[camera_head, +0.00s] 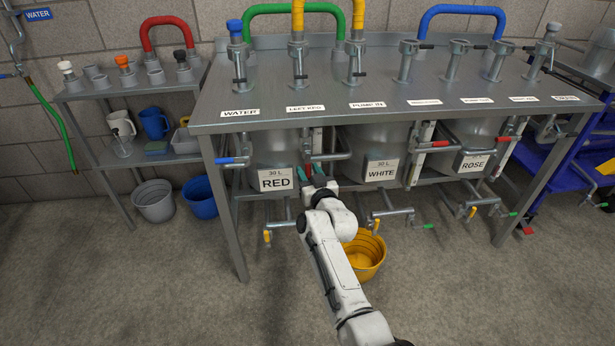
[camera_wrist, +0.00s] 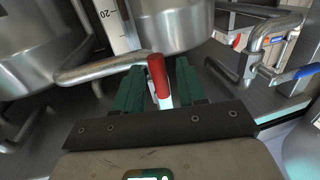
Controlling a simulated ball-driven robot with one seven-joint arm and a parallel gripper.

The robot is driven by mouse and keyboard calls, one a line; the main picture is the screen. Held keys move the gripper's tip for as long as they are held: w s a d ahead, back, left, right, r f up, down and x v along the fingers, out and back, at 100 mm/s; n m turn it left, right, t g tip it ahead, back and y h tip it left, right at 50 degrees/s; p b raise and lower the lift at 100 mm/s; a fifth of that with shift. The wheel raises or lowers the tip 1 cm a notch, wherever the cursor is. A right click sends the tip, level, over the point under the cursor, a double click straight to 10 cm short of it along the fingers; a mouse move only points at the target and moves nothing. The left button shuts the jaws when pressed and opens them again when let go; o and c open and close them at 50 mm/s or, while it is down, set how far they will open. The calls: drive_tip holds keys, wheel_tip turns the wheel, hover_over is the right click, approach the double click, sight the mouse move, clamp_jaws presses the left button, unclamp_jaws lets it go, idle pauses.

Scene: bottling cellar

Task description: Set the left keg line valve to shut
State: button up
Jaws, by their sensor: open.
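The left keg line valve has a red lever (camera_wrist: 157,78), below the LEFT KEG label (camera_head: 305,108) on the bench top. In the wrist view the lever points back toward my gripper, roughly crosswise to the grey pipe (camera_wrist: 100,70) beside it. The red lever also shows small in the head view (camera_head: 309,169), partly hidden by my gripper. My gripper (camera_wrist: 158,88) is open, with one teal finger on each side of the lever. It also shows in the head view (camera_head: 315,174), between the RED keg (camera_head: 277,150) and the WHITE keg (camera_head: 365,150). I cannot tell whether either finger touches the lever.
A blue-handled valve (camera_head: 230,160) is to the left, also in the wrist view (camera_wrist: 300,74). Another red-handled valve (camera_head: 433,144) is to the right. Yellow-handled taps (camera_head: 267,237) hang below the kegs. A yellow bucket (camera_head: 366,258) stands on the floor near my arm.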

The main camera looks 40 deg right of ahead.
drive_tip(key=shift+w+d, duration=0.3)
drive_tip(key=shift+w, duration=0.3)
drive_tip(key=shift+c, duration=0.3)
clamp_jaws()
